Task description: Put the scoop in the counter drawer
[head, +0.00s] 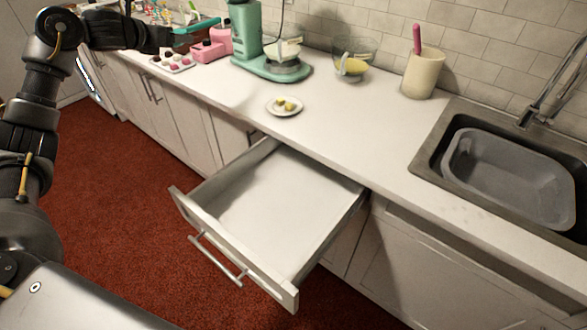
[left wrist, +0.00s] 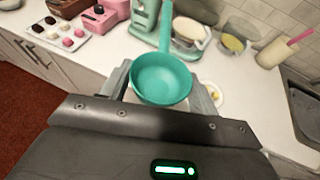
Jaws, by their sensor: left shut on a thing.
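The teal scoop (left wrist: 160,78) is held in my left gripper (left wrist: 163,95), with a finger on either side of its round bowl and its handle pointing away in the left wrist view. In the head view the scoop (head: 196,33) and left gripper (head: 180,42) are above the far left part of the counter, partly overlapping the pink appliance there. The counter drawer (head: 290,200) is pulled open at the middle, and its visible floor is empty. My right gripper is not in view.
The white counter (head: 345,150) has a small plate (head: 284,112) with yellow-green pieces behind the drawer. A green stand mixer (head: 270,65), a glass bowl (head: 353,60), a utensil crock (head: 423,73) and a tray of sweets (head: 173,60) stand further back. A sink (head: 430,152) is at the right.

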